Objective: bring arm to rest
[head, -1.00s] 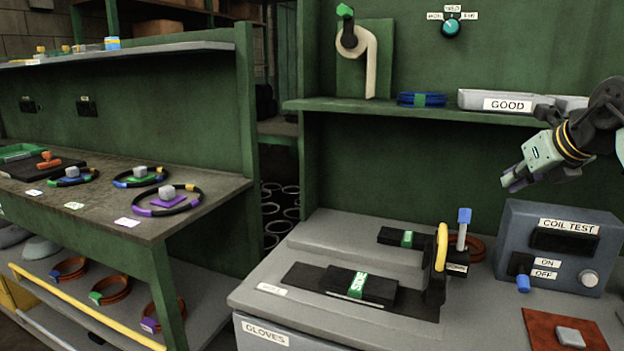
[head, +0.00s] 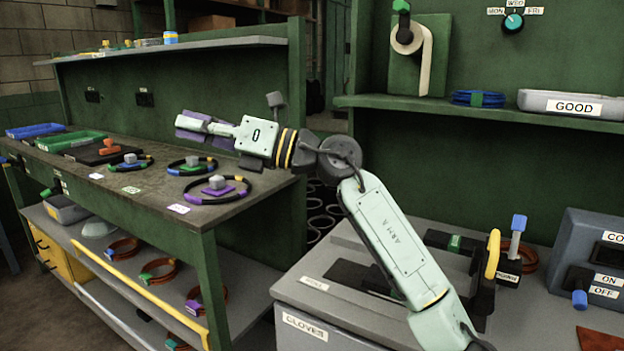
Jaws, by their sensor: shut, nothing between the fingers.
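My gripper (head: 192,126) is in the head view at the centre left, shut and empty, pointing left. It appears above and in front of the left bench's back panel, apart from the things on the bench. My pale green arm (head: 395,240) rises from the bottom right, bends at a dark joint and reaches left. It hides part of the grey right bench top, including most of a black block there.
The left bench (head: 250,193) carries several dark rings, a green tray (head: 70,141) and a blue tray (head: 36,130). On the right stand a yellow-handled device (head: 492,253) and the coil test box (head: 600,255). A shelf (head: 500,115) holds a GOOD tray (head: 570,104).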

